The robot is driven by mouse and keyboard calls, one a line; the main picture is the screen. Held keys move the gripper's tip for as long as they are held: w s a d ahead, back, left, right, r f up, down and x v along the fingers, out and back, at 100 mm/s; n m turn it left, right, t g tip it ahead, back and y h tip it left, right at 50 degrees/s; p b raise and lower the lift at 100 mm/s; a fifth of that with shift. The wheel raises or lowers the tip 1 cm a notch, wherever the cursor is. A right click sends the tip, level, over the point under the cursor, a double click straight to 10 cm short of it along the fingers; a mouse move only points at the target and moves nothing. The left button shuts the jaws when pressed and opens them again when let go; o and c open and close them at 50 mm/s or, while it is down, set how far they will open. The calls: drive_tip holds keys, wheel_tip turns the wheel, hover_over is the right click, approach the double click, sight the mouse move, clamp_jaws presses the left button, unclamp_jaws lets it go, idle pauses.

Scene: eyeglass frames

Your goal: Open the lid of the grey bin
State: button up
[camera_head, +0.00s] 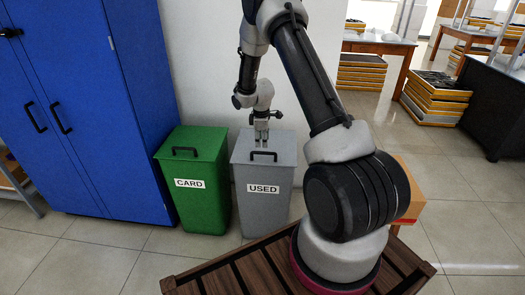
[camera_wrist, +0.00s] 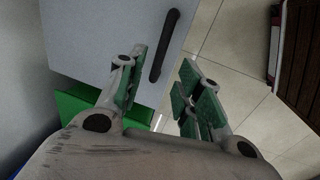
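The grey bin (camera_head: 263,200) carries a "USED" label and stands by the wall. Its lid (camera_head: 289,146) looks closed, with a black bar handle (camera_head: 263,155) near its front edge. My gripper (camera_head: 261,142) points down over the lid, just behind the handle in the head view. In the wrist view the grey lid (camera_wrist: 95,35) fills the upper left, and the black handle (camera_wrist: 164,46) appears between and beyond the fingertips. My gripper (camera_wrist: 162,80) is open there, its green-padded fingers apart with nothing between them. I cannot tell the exact gap to the handle.
A green bin (camera_head: 193,205) labelled "CARD" stands close on the left, beside a blue cabinet (camera_head: 85,120). A cardboard box (camera_head: 408,195) is at the right behind my arm. Slatted brown wood (camera_head: 240,272) lies in front of the grey bin.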

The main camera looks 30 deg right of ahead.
sight(262, 153)
drive_tip(key=f, duration=0.4)
drive_tip(key=w+f, duration=0.1)
drive_tip(key=f, duration=0.1)
drive_tip(key=shift+d+f, duration=0.35)
drive_tip(key=shift+f, duration=0.05)
clamp_jaws()
